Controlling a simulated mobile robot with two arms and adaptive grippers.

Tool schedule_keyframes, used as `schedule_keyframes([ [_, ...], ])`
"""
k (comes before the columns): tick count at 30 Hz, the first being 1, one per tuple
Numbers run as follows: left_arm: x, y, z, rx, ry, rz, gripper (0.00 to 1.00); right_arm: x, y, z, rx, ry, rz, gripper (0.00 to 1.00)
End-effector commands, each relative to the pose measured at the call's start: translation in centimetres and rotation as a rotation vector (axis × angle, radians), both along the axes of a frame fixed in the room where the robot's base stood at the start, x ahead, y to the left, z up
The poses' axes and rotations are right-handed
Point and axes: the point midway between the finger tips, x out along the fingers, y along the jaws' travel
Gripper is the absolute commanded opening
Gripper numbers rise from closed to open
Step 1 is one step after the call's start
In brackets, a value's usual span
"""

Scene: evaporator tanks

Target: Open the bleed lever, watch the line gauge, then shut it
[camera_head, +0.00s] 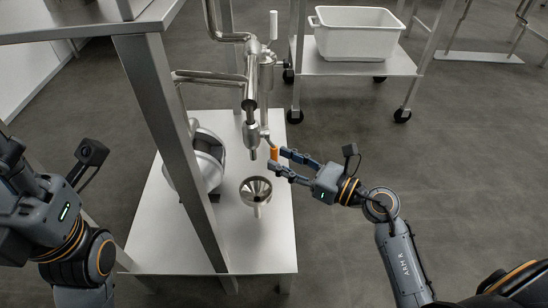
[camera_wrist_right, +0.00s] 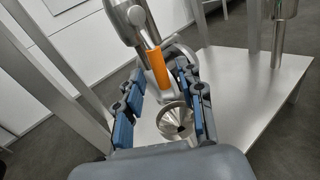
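The bleed lever (camera_head: 273,153) has an orange grip and hangs at a slant from a thin metal stem on the vertical steel pipe. My right gripper (camera_head: 276,160) is open, its two blue-padded fingers at the orange grip. In the right wrist view, the orange lever (camera_wrist_right: 158,68) stands between the spread fingertips; I cannot tell whether either touches it. A round grey-white housing (camera_head: 208,158), possibly the line gauge, sits behind the frame post; no readable dial shows. My left gripper (camera_head: 30,205) is at the left edge, its fingers not clear.
A steel funnel (camera_head: 256,188) stands below the lever on the white bench top (camera_head: 275,235). A slanted metal post (camera_head: 168,120) crosses the left side. A wheeled cart (camera_head: 345,65) with a white tub (camera_head: 357,32) stands behind.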

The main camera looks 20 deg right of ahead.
Motion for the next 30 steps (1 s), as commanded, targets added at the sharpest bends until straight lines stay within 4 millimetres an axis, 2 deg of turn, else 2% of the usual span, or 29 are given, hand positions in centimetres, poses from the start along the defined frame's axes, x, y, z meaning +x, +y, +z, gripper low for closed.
schedule_keyframes([
  [6,-0.1,-0.1,0.1,0.002,-0.012,0.001,0.4,1.9,1.6,0.0,0.001,-0.002,0.001,0.38],
  [17,-0.3,-0.1,0.5,0.001,-0.025,0.0,0.4,2.3,2.0,0.0,-0.001,0.001,0.001,0.38],
  [23,-0.3,-0.1,0.5,0.001,-0.024,0.0,0.4,2.3,1.9,0.0,-0.001,0.001,0.001,0.0],
  [30,-0.3,-0.1,0.4,0.001,-0.022,0.0,0.4,2.3,1.9,0.0,-0.001,0.001,0.001,0.0],
])
